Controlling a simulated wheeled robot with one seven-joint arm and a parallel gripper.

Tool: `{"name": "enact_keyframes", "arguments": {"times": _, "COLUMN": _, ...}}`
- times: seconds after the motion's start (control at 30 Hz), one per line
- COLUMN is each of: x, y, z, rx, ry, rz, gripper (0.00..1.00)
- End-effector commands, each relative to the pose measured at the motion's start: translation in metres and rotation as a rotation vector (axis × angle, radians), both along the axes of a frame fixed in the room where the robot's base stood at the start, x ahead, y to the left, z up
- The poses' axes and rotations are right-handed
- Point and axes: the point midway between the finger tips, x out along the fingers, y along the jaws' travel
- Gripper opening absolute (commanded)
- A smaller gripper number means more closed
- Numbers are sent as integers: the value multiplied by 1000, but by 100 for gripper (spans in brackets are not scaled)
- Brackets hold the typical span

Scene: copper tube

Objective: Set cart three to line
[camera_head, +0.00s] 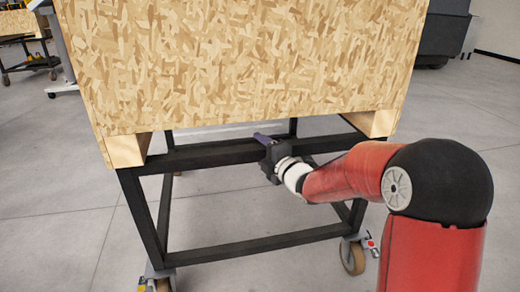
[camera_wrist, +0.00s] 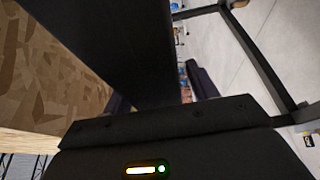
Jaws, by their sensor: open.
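A cart with a black metal frame (camera_head: 208,156) carries a large chipboard box (camera_head: 250,60) and stands close in front of me. No number shows on it. My gripper (camera_head: 263,139) is at the frame's near upper bar, below the box. In the wrist view, the dark bar (camera_wrist: 130,45) runs between the two fingers of my gripper (camera_wrist: 160,92), one on each side. The jaws are open, and I cannot tell whether either finger touches the bar. The fingertips are partly hidden. No line is clearly identifiable on the floor.
The cart has caster wheels, one at the near right (camera_head: 353,256) and another partly cut off at lower left. Another cart (camera_head: 28,55) stands at the far left. A dark grey object (camera_head: 443,35) stands at the back right. Grey floor at left is clear.

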Motion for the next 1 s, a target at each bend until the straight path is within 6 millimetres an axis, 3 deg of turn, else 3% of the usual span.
{"name": "enact_keyframes", "arguments": {"times": 0.33, "x": 4, "y": 4, "z": 0, "rx": 0, "ry": 0, "rz": 0, "gripper": 57}}
{"name": "enact_keyframes", "arguments": {"times": 0.77, "x": 4, "y": 3, "z": 0, "rx": 1, "ry": 1, "rz": 0, "gripper": 1}}
{"name": "enact_keyframes", "arguments": {"times": 1.0, "x": 6, "y": 4, "z": -1, "rx": 1, "ry": 1, "rz": 0, "gripper": 0}}
